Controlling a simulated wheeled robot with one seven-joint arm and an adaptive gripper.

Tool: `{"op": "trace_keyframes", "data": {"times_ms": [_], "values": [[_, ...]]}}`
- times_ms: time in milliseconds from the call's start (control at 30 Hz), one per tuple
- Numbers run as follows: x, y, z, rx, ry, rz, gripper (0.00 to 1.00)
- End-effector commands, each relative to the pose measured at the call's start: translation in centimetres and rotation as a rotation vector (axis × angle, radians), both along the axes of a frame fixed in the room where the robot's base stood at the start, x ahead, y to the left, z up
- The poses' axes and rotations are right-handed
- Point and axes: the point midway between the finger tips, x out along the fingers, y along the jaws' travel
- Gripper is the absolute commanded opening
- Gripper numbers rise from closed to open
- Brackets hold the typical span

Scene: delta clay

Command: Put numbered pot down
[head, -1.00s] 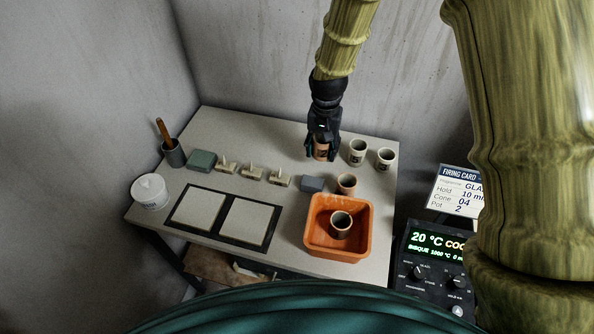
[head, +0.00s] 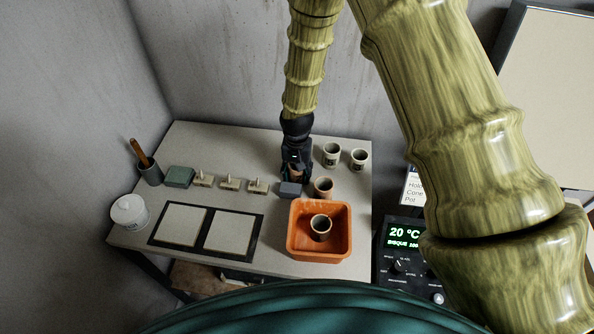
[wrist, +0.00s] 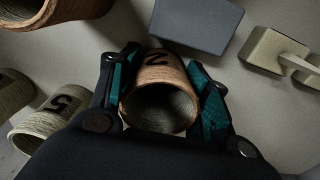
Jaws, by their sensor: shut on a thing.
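The numbered pot, a brown cup with a dark 2 on its side, shows in the wrist view (wrist: 158,75) with its mouth towards the camera. My gripper (head: 296,172) is shut on it, with a teal-padded finger on each side. In the head view the pot (head: 295,171) is mostly hidden by the gripper. It is low over the back of the table (head: 225,145), behind the grey-blue block. I cannot tell whether its base touches the table.
The grey-blue block (head: 290,189) and another pot (head: 323,187) stand close in front. Two pale pots (head: 331,155) (head: 359,159) stand to the right. An orange bin (head: 295,243) holds a pot. Several stamps (head: 229,184) stand left. The table's back left is clear.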

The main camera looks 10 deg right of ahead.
Motion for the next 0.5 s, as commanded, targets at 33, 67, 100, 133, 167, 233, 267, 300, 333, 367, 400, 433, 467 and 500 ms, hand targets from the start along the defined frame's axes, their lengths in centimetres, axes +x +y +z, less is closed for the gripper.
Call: {"op": "trace_keyframes", "data": {"times_ms": [33,67,100,133,167,233,267,300,333,367,400,433,467,500], "values": [[0.02,0.0,-0.02,0.0,0.0,0.0,0.21],[0.03,0.0,-0.04,0.0,-0.001,0.0,0.21],[0.03,0.01,-0.05,0.0,-0.001,0.0,0.21],[0.03,0.01,-0.04,0.0,-0.001,0.0,0.21],[0.03,0.01,-0.04,0.0,-0.001,0.0,0.21],[0.03,0.01,-0.05,0.0,-0.001,0.0,0.21],[0.02,0.01,-0.09,0.0,0.0,0.0,0.21],[0.02,0.01,-0.18,0.0,0.0,0.0,0.21],[0.02,0.01,-0.26,0.0,0.0,0.0,0.21],[0.0,0.01,-0.34,0.0,0.0,0.0,0.21],[0.0,0.01,-0.36,0.0,0.0,0.0,0.49],[0.02,0.01,-0.31,0.0,0.0,0.0,0.55],[0.01,0.01,-0.3,0.0,0.0,0.0,0.6],[0.0,0.01,-0.31,0.0,0.0,0.0,0.67]]}}
